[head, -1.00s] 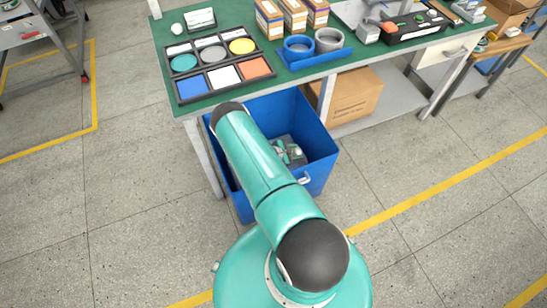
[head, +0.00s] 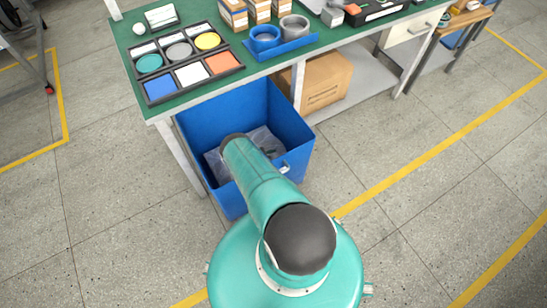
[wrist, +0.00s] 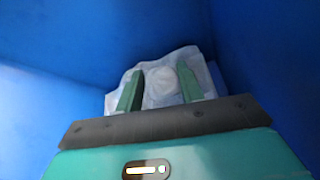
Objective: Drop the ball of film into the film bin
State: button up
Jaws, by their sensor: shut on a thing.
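The film bin is a deep blue open box; its wall (head: 245,108) shows below the bench in the head view. My gripper (wrist: 159,72) is inside the bin in the wrist view, with blue walls around it. Its two green fingers are shut on a whitish ball of film (wrist: 161,86). Crumpled translucent film (wrist: 200,72) shows behind and beside the fingers; I cannot tell whether the ball touches it. In the head view my arm hides most of the gripper and the ball. Clear film (head: 217,172) lies low in the bin.
A green-topped bench (head: 125,62) stands over the bin's far side, with a tray of coloured discs and squares (head: 190,65) near its edge. A bench leg (head: 180,158) is close to the bin's left. A cardboard box (head: 325,82) sits on the shelf to the right. The floor in front is clear.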

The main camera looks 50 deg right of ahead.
jog(key=shift+f, duration=0.35)
jog(key=o, duration=1)
jog(key=shift+c, duration=0.2)
jog(key=v, duration=1.2)
